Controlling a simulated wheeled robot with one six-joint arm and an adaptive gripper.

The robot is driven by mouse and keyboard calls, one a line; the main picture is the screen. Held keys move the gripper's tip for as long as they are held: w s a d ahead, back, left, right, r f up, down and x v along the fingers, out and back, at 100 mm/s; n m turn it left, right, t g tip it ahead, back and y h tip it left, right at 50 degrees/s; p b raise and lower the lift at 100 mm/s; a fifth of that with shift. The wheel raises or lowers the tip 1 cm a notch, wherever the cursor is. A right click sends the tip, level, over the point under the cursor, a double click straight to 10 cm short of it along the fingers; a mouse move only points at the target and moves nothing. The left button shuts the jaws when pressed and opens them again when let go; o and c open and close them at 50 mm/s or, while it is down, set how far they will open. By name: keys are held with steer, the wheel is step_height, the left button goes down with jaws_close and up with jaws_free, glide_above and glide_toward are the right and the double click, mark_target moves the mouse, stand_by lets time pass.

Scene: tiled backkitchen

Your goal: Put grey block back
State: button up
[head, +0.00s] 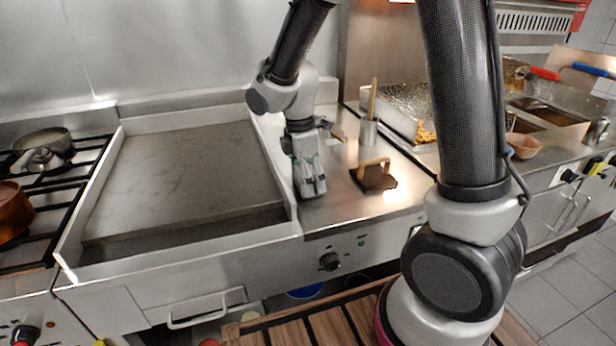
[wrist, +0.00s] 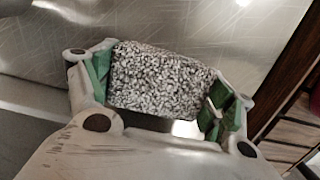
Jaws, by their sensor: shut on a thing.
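The grey block (wrist: 160,80) is a speckled grey, rough-looking block between the green-padded fingers in the wrist view. My gripper (wrist: 160,90) is shut on it from both sides. In the head view my gripper (head: 310,190) points down at the right edge of the griddle, over the steel counter strip. The block is mostly hidden there by the gripper. I cannot tell whether the block touches the counter.
A flat griddle (head: 185,180) with raised walls lies to the left. A dark press with a wooden handle (head: 374,175) and a metal cup (head: 369,131) holding a wooden stick stand to the right. Bare steel counter (head: 345,210) shows between gripper and press.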

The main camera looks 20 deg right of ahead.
steer(key=o, duration=1.2)
steer(key=shift+o, duration=0.2)
step_height(320, 180, up, 12)
steer(key=a, duration=0.2)
steer(key=s+d+r+m+t, duration=0.2)
steer(key=s+d+r+m, duration=0.1)
steer(key=s+d+m, duration=0.5)
steer(key=s+d+r+m+t+y, duration=0.1)
steer(key=s+d+r+m+t, duration=0.1)
steer(key=s+d+m, duration=0.6)
steer(key=s+r+m, duration=0.1)
steer(key=s+m, duration=0.1)
steer(key=s, duration=0.1)
steer(key=shift+d+r, duration=0.2)
steer(key=shift+d, duration=0.2)
